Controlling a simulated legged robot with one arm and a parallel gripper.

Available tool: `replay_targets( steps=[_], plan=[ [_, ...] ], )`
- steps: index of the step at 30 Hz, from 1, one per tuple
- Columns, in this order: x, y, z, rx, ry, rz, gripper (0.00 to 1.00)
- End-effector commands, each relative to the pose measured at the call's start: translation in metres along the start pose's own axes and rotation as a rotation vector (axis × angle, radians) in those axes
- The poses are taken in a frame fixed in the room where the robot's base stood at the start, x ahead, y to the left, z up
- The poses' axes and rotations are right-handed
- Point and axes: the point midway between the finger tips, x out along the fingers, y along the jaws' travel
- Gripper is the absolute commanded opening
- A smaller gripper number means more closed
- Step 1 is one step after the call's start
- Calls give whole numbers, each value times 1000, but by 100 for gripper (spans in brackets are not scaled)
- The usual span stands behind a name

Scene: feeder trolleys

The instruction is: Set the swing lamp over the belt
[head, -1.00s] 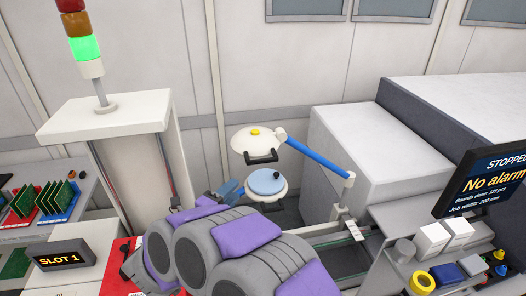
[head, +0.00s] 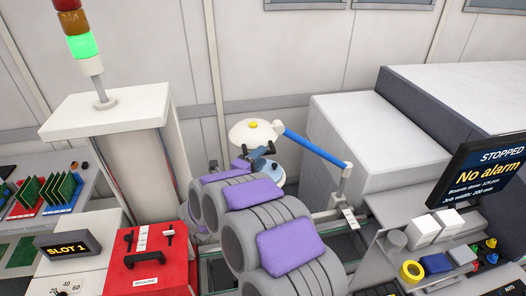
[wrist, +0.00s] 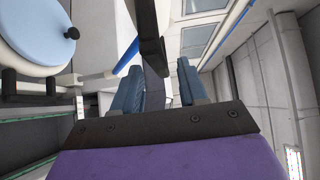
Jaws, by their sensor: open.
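The lamp's dark handle hangs at the head's front edge and shows as a dark bar in the wrist view (wrist: 151,35). My gripper (wrist: 158,72) is open, with one blue finger on each side of that bar's line. Whether either finger touches it I cannot tell. In the head view my arm hides most of the belt (head: 347,246); a dark strip shows beside the lamp post.
A pale blue round disc (wrist: 32,30) with a black knob lies below the lamp head. A red magazine panel (head: 150,262) and white column (head: 110,150) stand left. A grey shelf with small parts (head: 395,262) and a screen (head: 490,175) stand right.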

Motion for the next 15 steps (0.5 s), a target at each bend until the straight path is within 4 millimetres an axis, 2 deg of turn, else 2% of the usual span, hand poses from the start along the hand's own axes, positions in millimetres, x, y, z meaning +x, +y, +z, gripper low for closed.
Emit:
replay_targets(
  steps=[6,15],
  plan=[
    [21,-1,3,1,-1,-2,43],
    [28,-1,-2,4,-2,2,43]
  ],
)
